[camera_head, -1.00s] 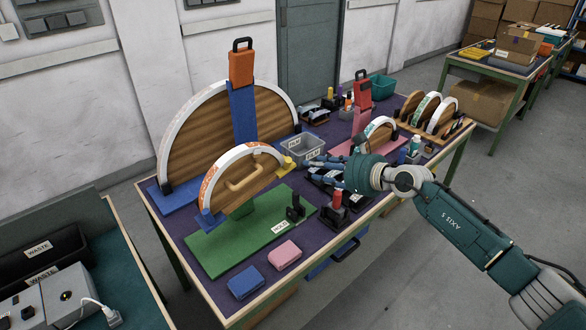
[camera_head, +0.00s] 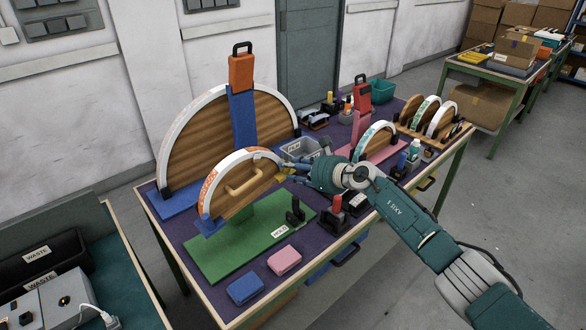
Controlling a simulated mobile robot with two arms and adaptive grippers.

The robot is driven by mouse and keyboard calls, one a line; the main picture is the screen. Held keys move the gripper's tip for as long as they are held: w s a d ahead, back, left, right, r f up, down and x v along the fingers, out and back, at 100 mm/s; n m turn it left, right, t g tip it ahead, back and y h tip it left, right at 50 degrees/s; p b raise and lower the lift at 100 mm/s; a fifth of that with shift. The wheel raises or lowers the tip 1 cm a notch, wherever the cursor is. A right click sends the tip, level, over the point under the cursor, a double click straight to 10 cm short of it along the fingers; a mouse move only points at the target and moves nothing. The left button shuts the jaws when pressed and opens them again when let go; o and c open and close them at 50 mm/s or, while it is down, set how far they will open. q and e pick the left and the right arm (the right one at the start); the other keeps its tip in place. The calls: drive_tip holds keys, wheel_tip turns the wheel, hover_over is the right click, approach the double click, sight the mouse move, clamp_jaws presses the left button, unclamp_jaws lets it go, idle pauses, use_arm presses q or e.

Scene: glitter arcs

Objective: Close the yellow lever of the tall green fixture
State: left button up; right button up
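The tall green fixture (camera_head: 207,258) stands on the purple-topped bench. Its green base and post carry a wooden arch with a white, orange-marked band (camera_head: 209,186) and a pale handle (camera_head: 246,178). A blue piece sits at the arch's lower left end. A small bit of yellow shows by the arch's upper right; the rest of the yellow lever is hidden by my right gripper (camera_head: 284,172). That gripper reaches in from the right, its fingers apart, close beside the arch's right end. I cannot tell whether it touches the lever. My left gripper is out of view.
A larger arch with a blue post (camera_head: 243,116) stands behind. A grey tray (camera_head: 291,148) lies behind my gripper. A black holder (camera_head: 296,213) stands on the green base. Blue (camera_head: 245,288) and pink (camera_head: 285,261) blocks lie in front. Smaller arches stand at the right.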

drive_tip(key=shift+r, duration=0.15)
clamp_jaws()
drive_tip(key=p, duration=0.2)
drive_tip(key=r+g+h+p, duration=0.1)
drive_tip(key=p, duration=0.2)
drive_tip(key=shift+w+a+r+h, duration=0.25)
drive_tip(key=shift+w+a+h, duration=0.05)
drive_tip(key=shift+w+a, duration=0.1)
drive_tip(key=shift+w+f+m+g+h+p, duration=0.1)
drive_tip(key=shift+f+m+g+h+p, duration=0.15)
drive_tip(key=shift+m+p, duration=0.2)
